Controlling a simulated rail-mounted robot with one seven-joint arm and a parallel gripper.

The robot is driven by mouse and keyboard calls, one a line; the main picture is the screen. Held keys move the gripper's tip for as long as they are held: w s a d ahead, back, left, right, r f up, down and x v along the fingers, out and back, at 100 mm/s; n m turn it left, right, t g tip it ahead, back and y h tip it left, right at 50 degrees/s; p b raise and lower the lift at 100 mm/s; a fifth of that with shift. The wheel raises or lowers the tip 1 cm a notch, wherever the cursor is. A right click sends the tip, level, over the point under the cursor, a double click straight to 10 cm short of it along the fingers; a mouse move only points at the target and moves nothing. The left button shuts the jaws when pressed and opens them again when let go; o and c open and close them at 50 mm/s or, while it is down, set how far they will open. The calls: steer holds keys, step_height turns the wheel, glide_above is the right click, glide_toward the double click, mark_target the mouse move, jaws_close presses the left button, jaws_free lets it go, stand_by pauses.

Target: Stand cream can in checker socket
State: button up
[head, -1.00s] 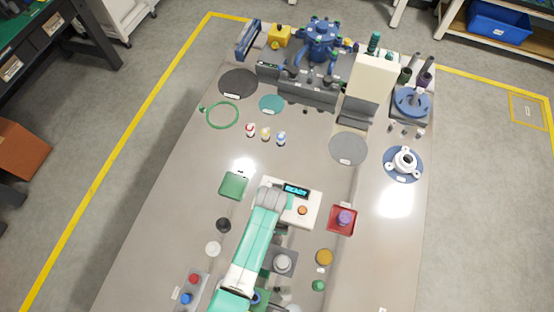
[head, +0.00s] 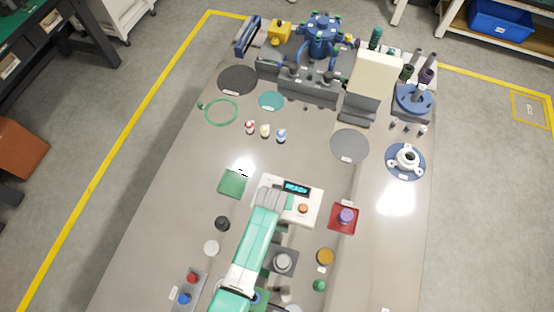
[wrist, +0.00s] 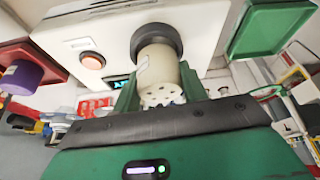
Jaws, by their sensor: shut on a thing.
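The cream can (wrist: 158,66) is between the two green fingers of my gripper (wrist: 160,86) in the wrist view. My gripper is shut on it. A dark round ring (wrist: 157,41) surrounds the can's far end, against the white checker; I cannot tell whether the can is seated in it or just touching. The near end of the can shows a pale face with dark holes. The white checker (head: 314,203), with a lit display (head: 297,187) and an orange button (head: 303,208), also shows in the wrist view (wrist: 95,35). In the head view my arm hides the can and socket.
A red tray (head: 333,229) with a purple can (head: 346,216) stands right of the checker. A green tray (head: 233,183) lies to its left. Several small bottles (head: 265,131) stand farther back. The table between them and the checker is largely clear.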

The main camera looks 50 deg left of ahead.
steer(key=shift+f+b, duration=0.35)
steer(key=shift+f, duration=0.15)
steer(key=o, duration=1.1)
step_height(320, 180, up, 7)
steer(key=p, duration=0.7)
steer(key=shift+r, duration=0.2)
steer(key=shift+f, duration=0.2)
